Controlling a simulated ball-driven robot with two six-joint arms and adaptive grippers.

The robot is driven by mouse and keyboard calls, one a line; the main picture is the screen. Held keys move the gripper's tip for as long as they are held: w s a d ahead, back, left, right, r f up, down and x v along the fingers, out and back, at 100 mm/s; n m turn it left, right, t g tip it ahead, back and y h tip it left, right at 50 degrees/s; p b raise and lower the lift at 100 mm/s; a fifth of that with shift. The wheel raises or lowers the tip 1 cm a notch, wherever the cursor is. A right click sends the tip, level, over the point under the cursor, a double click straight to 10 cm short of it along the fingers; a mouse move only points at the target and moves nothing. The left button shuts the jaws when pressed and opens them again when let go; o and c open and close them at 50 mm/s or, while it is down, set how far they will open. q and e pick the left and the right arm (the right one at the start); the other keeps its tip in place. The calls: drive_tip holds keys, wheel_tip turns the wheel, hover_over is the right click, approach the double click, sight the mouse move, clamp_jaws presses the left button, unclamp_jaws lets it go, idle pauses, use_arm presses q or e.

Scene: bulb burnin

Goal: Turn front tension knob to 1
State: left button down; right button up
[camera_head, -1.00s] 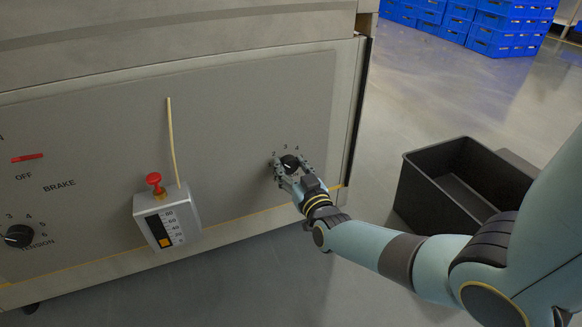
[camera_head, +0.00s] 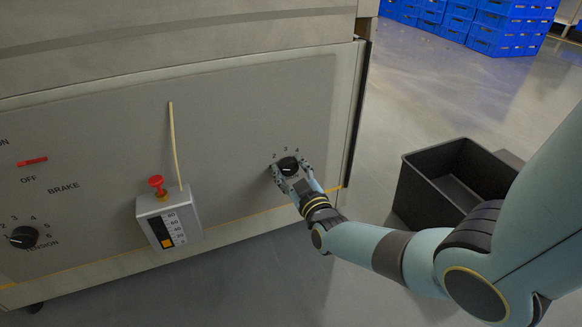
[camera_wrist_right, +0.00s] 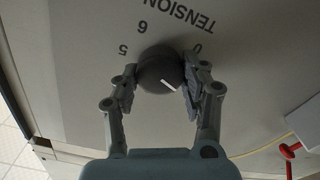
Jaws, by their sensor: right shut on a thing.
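A black tension knob (camera_head: 289,166) sits on the grey panel, right of the gauge box, with 2, 3 and 4 readable above it. My right gripper (camera_head: 291,169) reaches it from the lower right, one finger on each side, shut on it. In the right wrist view the knob (camera_wrist_right: 160,72) sits between the fingers (camera_wrist_right: 160,82). Its white mark points to the lower right, toward the finger that hides the digits there; 0, 5, 6 and TENSION show upside down. A second tension knob (camera_head: 23,237) is at the far left. My left gripper is not in view.
A grey gauge box (camera_head: 169,220) with a red button (camera_head: 156,182) and a thin yellowish rod stands between the knobs. A red brake handle (camera_head: 32,161) is at the left. A black bin (camera_head: 410,195) stands on the floor; blue crates (camera_head: 505,25) are stacked behind.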

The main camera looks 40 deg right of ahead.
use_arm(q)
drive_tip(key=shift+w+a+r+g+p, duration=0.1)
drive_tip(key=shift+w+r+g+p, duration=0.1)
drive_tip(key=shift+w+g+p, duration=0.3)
use_arm(e)
drive_tip(key=shift+a+n, duration=0.1)
drive_tip(key=shift+n, duration=1.9)
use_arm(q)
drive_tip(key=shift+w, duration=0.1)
use_arm(e)
drive_tip(key=o, duration=1.2)
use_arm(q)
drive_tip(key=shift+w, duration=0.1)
use_arm(e)
drive_tip(key=v, duration=1.2)
drive_tip(key=shift+f, duration=0.1)
